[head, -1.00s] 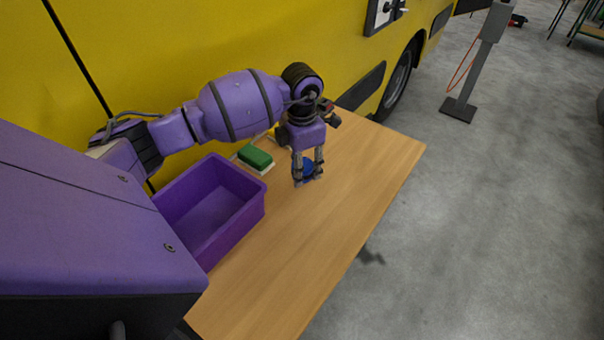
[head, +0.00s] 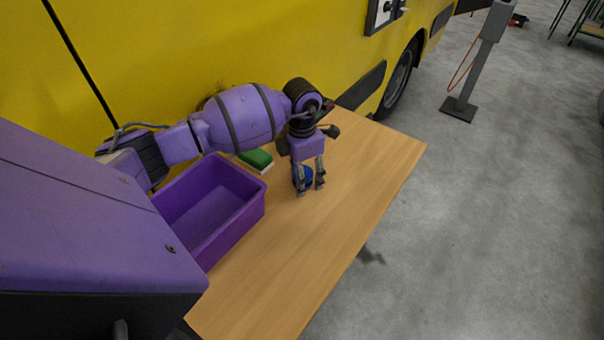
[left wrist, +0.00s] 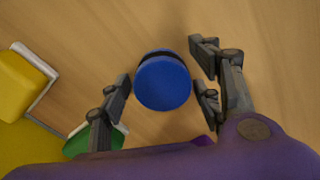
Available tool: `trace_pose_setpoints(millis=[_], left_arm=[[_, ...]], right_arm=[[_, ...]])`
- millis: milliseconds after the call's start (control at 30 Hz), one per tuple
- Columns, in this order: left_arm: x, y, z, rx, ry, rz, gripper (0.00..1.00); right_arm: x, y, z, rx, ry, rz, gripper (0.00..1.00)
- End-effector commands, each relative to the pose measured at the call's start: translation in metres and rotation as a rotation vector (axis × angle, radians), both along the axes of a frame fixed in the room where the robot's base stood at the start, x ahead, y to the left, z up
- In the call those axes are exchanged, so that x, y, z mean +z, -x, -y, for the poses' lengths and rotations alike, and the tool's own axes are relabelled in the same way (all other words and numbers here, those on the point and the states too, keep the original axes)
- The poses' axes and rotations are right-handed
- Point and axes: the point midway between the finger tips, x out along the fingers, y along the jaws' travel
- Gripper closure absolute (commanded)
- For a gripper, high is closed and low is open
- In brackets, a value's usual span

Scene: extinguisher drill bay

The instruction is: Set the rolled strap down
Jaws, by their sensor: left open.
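The rolled strap (head: 301,176) is a small blue roll on the wooden table. In the left wrist view the blue roll (left wrist: 163,83) shows a round face and a dark band along its far side. The fingers are open, with a narrow gap to the roll on both sides in the left wrist view. In the head view a finger partly hides the roll. My right gripper is in neither view.
A purple open bin (head: 258,204) stands left of the strap and looks empty. A green block with a pale base (head: 256,159) lies behind the bin. The yellow vehicle (head: 220,50) borders the table's back. The table's right and front parts (head: 365,170) are clear.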

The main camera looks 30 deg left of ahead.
Motion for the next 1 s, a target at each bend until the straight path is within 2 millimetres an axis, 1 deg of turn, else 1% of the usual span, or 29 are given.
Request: trace_pose_setpoints(millis=[133,200,267,367,600,700,800,1000], left_arm=[[0.001,0.000,0.000,0.000,0.000,0.000,0.41],[0.006,0.000,0.000,0.000,0.000,0.002,0.41],[0.012,-0.001,0.000,0.000,-0.001,0.003,0.41],[0.028,-0.002,0.000,-0.001,-0.001,0.005,0.41],[0.081,-0.001,-0.001,-0.001,-0.002,0.003,0.41],[0.098,0.000,-0.001,0.000,-0.001,0.002,0.41],[0.112,-0.001,0.000,-0.001,0.000,0.001,0.41],[0.124,0.000,0.000,0.000,-0.001,-0.001,0.41]], right_arm=[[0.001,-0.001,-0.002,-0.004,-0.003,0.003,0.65],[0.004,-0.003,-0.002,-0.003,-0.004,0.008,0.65],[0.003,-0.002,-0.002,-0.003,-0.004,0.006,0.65],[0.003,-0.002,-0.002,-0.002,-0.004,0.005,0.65],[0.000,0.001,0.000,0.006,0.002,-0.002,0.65],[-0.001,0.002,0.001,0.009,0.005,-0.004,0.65],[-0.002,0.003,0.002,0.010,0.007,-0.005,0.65],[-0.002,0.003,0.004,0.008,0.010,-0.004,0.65]])
